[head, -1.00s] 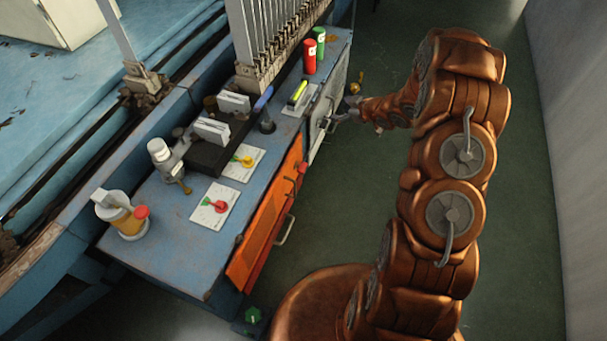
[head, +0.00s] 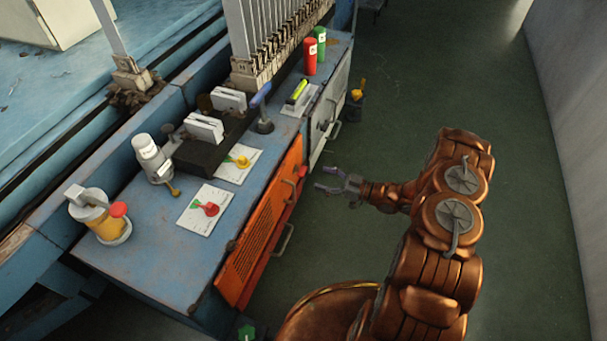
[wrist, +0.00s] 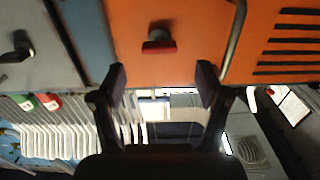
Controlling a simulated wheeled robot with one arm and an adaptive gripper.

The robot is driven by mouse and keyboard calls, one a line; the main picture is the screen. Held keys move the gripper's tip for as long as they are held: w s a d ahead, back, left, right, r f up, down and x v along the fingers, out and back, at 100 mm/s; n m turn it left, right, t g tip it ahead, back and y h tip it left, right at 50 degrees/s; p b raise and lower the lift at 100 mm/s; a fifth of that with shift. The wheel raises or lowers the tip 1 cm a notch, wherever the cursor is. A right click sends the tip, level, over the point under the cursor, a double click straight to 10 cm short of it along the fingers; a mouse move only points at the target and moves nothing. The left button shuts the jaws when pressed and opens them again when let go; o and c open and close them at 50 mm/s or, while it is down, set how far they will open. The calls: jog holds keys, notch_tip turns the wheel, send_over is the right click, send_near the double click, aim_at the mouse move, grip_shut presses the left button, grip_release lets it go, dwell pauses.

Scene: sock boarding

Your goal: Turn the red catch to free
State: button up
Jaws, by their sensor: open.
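The red catch (wrist: 158,44) is a small red bar on a dark stem, on the orange door panel (wrist: 190,20). In the wrist view its bar lies about level across the picture. In the head view the red catch (head: 302,171) shows at the upper edge of the orange door (head: 262,225), near the grey door. My gripper (head: 322,179) is open and empty, in front of the door and a short way from the catch. In the wrist view the catch sits roughly centred beyond the spread fingertips of my gripper (wrist: 161,80), with a gap between.
A bar handle (head: 284,240) stands out from the orange door. The grey door (head: 325,120) beside it has a dark handle (wrist: 17,46). Green floor is clear to the right.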

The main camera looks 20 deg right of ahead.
aim_at(303, 171)
jog(key=shift+b+x, duration=0.95)
jog(key=shift+x, duration=2.8)
jog(key=c, duration=1.2)
